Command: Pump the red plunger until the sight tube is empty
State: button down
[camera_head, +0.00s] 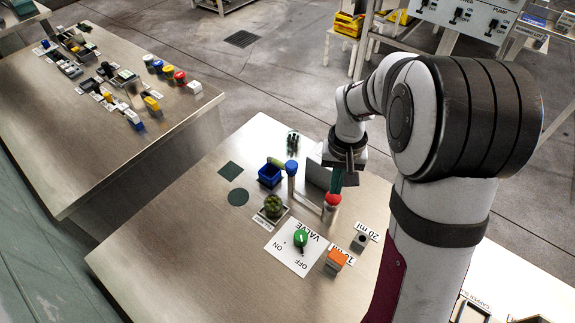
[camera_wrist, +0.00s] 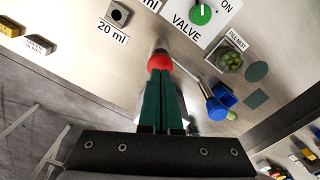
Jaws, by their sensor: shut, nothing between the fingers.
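The red plunger (camera_head: 333,199) stands on the steel table; its red top also shows in the wrist view (camera_wrist: 160,61). My gripper (camera_head: 336,188) is shut and empty, with its dark green fingers (camera_wrist: 161,75) together. The fingertips are right at the red top; I cannot tell whether they press on it. A pale post with a blue top (camera_head: 291,167) stands to the left of the plunger. I cannot tell for sure which part is the sight tube, and no liquid level is readable.
A green valve knob (camera_head: 300,238) sits on a white ON/OFF plate in front. An orange block (camera_head: 338,258) and a grey block (camera_head: 360,242) stand by volume labels. A blue bin (camera_head: 269,177) and a holder of green things (camera_head: 272,207) stand left.

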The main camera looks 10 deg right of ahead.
jog(key=shift+r, duration=2.55)
jog(key=s+a+r+m+y, duration=0.1)
jog(key=s+a, duration=0.3)
jog(key=s, duration=0.7)
jog(key=s+a+r+m, duration=0.1)
jog(key=s+a+r, duration=0.2)
jog(key=s, duration=0.9)
jog(key=shift+s+a+m+y, duration=0.15)
jog(key=shift+a+m+y, duration=0.2)
jog(key=shift+a, duration=0.75)
